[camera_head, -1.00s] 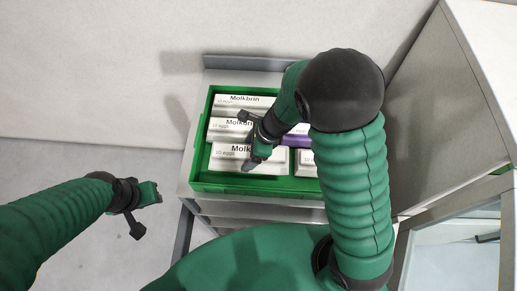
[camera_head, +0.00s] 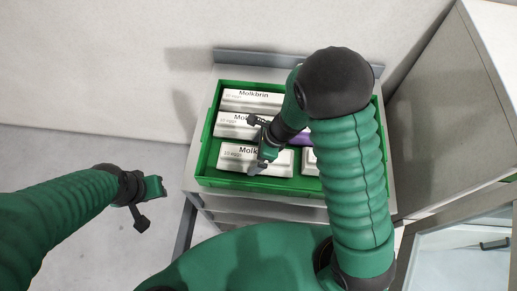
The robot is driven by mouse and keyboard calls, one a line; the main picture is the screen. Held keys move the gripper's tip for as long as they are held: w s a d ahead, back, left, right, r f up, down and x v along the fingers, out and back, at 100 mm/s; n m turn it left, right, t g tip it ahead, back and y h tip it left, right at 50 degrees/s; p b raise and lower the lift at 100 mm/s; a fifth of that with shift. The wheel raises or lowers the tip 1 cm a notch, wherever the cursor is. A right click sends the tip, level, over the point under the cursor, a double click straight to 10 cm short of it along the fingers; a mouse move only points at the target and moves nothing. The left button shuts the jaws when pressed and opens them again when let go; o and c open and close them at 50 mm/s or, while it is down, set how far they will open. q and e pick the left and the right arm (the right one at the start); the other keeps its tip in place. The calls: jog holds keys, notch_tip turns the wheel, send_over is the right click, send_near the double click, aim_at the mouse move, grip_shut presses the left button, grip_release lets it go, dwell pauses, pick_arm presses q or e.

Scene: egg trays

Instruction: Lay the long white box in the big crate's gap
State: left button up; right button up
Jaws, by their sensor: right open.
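The big green crate (camera_head: 207,152) stands on a grey stand. A long white box (camera_head: 282,170) marked Molkbrin lies in its front left part. Two similar white boxes, a middle one (camera_head: 227,131) and a back one (camera_head: 250,108), lie behind it in a column. My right gripper (camera_head: 260,163) is open, right over the front box and covering part of its label. I cannot tell whether its fingers touch the box. My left gripper (camera_head: 152,194) is outside the crate at the left, with nothing visible in it; its jaw opening is unclear.
A purple box (camera_head: 300,138) and another white box (camera_head: 310,163) lie in the crate's right part, mostly hidden by my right arm. A pale cabinet (camera_head: 445,120) stands close at the right. Open floor lies at the left.

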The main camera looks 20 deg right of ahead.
jog(key=p+v, duration=0.2)
jog(key=v, duration=0.9)
jog(key=w+d+r+m+t+h, duration=0.2)
jog(key=w+r+m+t, duration=0.1)
jog(key=m, duration=0.9)
jog(key=w+d+r+m+t+h, duration=0.1)
jog(key=w+d+r+m+t, duration=0.15)
jog(key=m, duration=0.85)
jog(key=s+f+m+g, duration=0.1)
jog(key=s+m, duration=0.5)
jog(key=m, duration=0.7)
jog(key=s+f+m+g+h, duration=0.1)
jog(key=s+m+g, duration=0.2)
jog(key=s+m, duration=0.4)
jog(key=m, duration=0.6)
jog(key=shift+s+d+f+m+g, duration=0.15)
jog(key=shift+d+f+m+g, duration=0.1)
jog(key=shift+f+m+g, duration=0.1)
